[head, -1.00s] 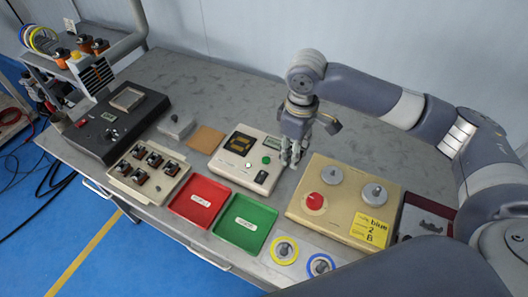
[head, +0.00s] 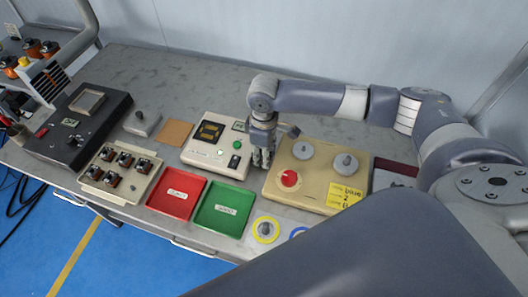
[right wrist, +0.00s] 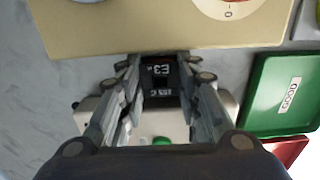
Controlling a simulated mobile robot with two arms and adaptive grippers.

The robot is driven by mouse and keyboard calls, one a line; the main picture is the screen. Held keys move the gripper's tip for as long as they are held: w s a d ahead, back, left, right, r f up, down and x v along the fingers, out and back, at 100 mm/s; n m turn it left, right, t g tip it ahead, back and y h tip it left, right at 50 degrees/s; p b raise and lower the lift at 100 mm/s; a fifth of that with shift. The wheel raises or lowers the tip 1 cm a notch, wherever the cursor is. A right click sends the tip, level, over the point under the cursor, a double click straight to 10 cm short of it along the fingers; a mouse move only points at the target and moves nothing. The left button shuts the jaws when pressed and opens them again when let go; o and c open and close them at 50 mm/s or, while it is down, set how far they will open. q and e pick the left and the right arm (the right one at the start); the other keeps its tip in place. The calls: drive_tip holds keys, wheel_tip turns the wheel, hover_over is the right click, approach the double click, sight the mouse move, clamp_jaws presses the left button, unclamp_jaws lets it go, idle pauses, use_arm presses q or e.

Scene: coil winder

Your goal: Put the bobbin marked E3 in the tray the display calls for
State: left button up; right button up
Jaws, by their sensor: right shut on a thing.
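My right gripper (head: 262,158) is shut on a dark bobbin (right wrist: 160,76), whose label reads E3 in the right wrist view. In the head view the gripper hides the bobbin, between the cream test unit (head: 198,158) and the tan panel box (head: 270,186). The test unit has an amber display (head: 210,131) whose characters I cannot read. A green tray (head: 216,224), labelled GOOD in the right wrist view (right wrist: 262,125), and a red tray (head: 182,208) with an illegible label lie in front. Both look empty. My left gripper is not in view.
A cream rack (head: 96,190) holds several copper-coloured bobbins at the left. A black machine (head: 60,150) stands beyond it. Spools with a yellow ring (head: 266,230) and a blue ring (head: 299,231) lie near the front edge. The back of the bench is clear.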

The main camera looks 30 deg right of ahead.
drive_tip(key=o, duration=1.1)
drive_tip(key=shift+f, duration=0.1)
